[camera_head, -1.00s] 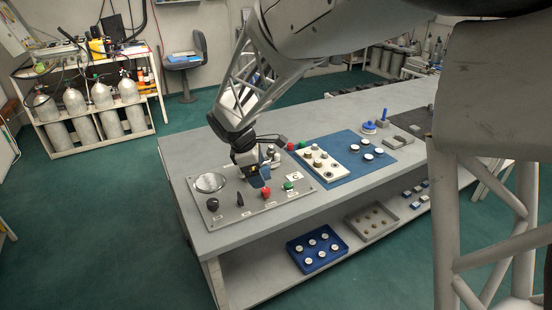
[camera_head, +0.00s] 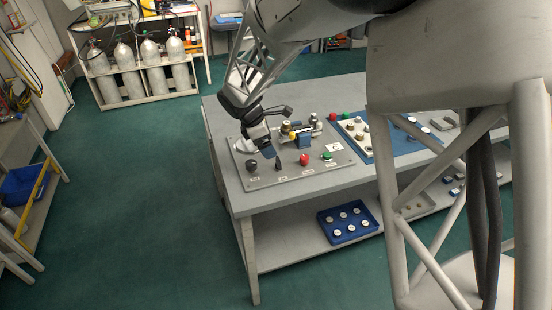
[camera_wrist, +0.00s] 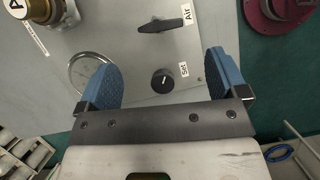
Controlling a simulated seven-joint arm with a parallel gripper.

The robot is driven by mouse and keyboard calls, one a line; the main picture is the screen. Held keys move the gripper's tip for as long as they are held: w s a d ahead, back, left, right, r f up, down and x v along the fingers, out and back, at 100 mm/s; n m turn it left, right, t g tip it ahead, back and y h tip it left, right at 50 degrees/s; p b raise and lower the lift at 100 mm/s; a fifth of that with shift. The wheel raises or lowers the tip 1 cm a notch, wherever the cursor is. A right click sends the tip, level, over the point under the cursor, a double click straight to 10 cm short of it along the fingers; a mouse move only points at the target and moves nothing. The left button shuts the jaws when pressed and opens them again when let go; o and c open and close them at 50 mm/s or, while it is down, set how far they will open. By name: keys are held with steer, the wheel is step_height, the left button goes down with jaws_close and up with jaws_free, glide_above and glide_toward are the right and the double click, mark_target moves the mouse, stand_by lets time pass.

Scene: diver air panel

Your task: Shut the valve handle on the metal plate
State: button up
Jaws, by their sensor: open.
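The metal plate (camera_head: 275,178) lies on the near left end of the bench. A black lever handle (camera_head: 278,163) stands near its front edge; in the wrist view this handle (camera_wrist: 165,25) lies crosswise beside a label reading "Air". A round black knob (camera_head: 252,165) is left of it, and it also shows in the wrist view (camera_wrist: 162,80). A brass fitting (camera_wrist: 35,10) is at that view's upper left. I cannot tell which fitting is the task's valve. My gripper (camera_wrist: 162,62) is open and empty over the plate, its blue fingers apart; the head view hides part of it.
A red knob (camera_head: 304,160) and a green knob (camera_head: 327,156) stand right of the black handle. A round dish (camera_wrist: 85,72) is partly behind one finger. A blue tray (camera_head: 347,222) is on the lower shelf.

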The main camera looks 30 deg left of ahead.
mark_target(278, 162)
steer(key=shift+x, duration=3.8)
steer(key=shift+c, duration=0.3)
steer(key=c, duration=0.9)
